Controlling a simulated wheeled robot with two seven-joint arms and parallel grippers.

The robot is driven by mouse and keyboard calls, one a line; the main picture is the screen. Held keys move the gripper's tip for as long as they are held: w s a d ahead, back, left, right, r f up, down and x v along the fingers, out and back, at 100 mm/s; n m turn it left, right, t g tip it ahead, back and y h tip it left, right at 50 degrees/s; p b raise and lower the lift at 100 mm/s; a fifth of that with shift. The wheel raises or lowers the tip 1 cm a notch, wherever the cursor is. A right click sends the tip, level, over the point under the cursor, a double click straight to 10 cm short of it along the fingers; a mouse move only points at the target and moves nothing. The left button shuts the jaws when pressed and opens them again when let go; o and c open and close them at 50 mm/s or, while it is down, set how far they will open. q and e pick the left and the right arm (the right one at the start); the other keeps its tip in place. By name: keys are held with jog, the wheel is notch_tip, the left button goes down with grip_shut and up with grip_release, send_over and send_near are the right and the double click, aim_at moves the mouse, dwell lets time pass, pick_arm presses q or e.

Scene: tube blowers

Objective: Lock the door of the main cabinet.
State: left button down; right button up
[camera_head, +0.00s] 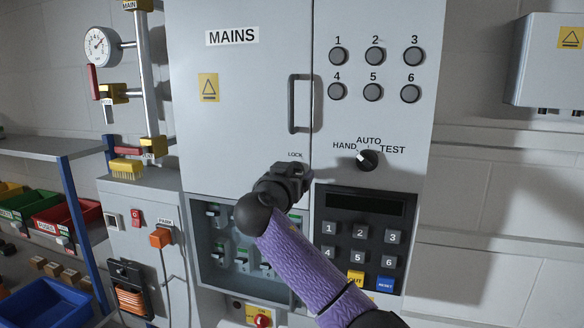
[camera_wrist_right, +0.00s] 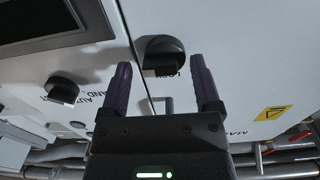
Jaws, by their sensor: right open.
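The main cabinet's grey door (camera_head: 240,120), labelled MAINS, looks closed, with a dark vertical handle (camera_head: 292,103) near its right edge. The black lock knob (camera_wrist_right: 163,52) shows in the right wrist view beside the door seam, with the word LOCK next to it. In the head view the LOCK label shows, but my right gripper (camera_head: 292,178) largely hides the knob. In the wrist view my right gripper (camera_wrist_right: 160,68) is open, its two fingers on either side of the knob with gaps visible. I cannot tell how deep they reach. My left gripper is not in view.
Right of the door are several round buttons, a HAND/AUTO/TEST selector (camera_head: 368,160) and a keypad (camera_head: 362,235). Below the door is an open recess (camera_head: 213,265) with switches. A gauge (camera_head: 98,45) and pipes stand left, and a shelf with bins (camera_head: 68,217) farther left.

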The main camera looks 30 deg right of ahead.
jog(key=shift+w+d+f, duration=0.1)
jog(key=shift+w+d, duration=0.1)
jog(key=shift+d, duration=0.05)
jog(key=shift+w+a, duration=0.15)
jog(key=c, duration=0.7)
grip_shut()
